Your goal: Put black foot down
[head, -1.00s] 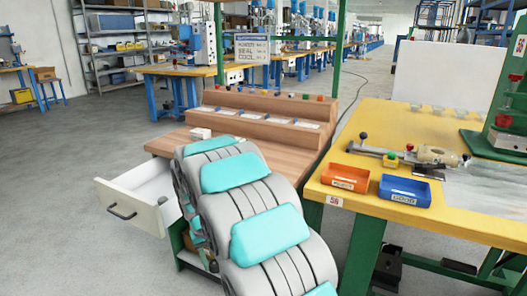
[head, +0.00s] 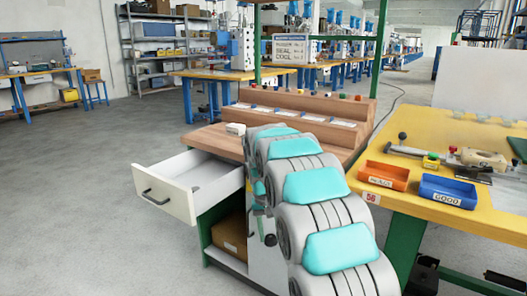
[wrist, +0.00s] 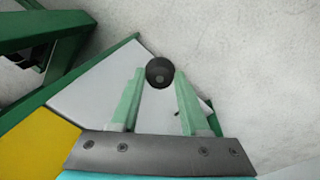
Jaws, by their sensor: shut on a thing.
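In the wrist view, my gripper (wrist: 160,82) has its two pale green fingers shut on the black foot (wrist: 160,71), a small dark round piece with a paler grey centre. The foot sits at the fingertips, seen end-on. A white panel with a green edge (wrist: 90,95) lies behind the fingers, with pale floor beyond; I cannot tell how far below the foot the floor is.
A white drawer (head: 168,205) stands pulled out from the wooden workbench (head: 205,138). A cardboard box (head: 230,236) sits on the shelf below. At right, a yellow table (head: 420,135) carries an orange tray (head: 384,174) and a blue tray (head: 447,191). Open grey floor (head: 80,210) lies at left.

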